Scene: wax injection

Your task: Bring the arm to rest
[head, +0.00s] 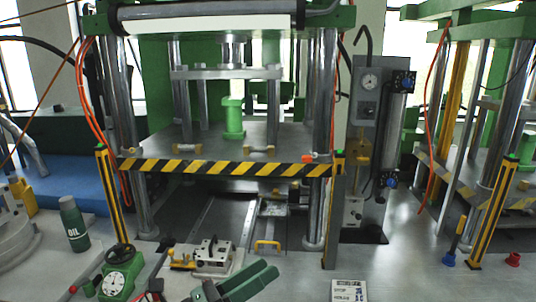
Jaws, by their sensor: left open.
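My left gripper (262,273) shows at the bottom middle of the head view as two dark green, finger-like bars pointing up and to the right. It is open, and I see nothing held between its fingers. It is low in front of the press, close to a small white block device (213,253) on the grey surface. Whether it touches anything there I cannot tell. The rest of its arm is cut off by the bottom edge. My right gripper is not in view.
A green press (232,118) with steel columns and a striped bar (225,168) fills the middle. An oil bottle (74,223) and a green dial gauge (118,283) stand left. A gauge panel (368,105) stands right.

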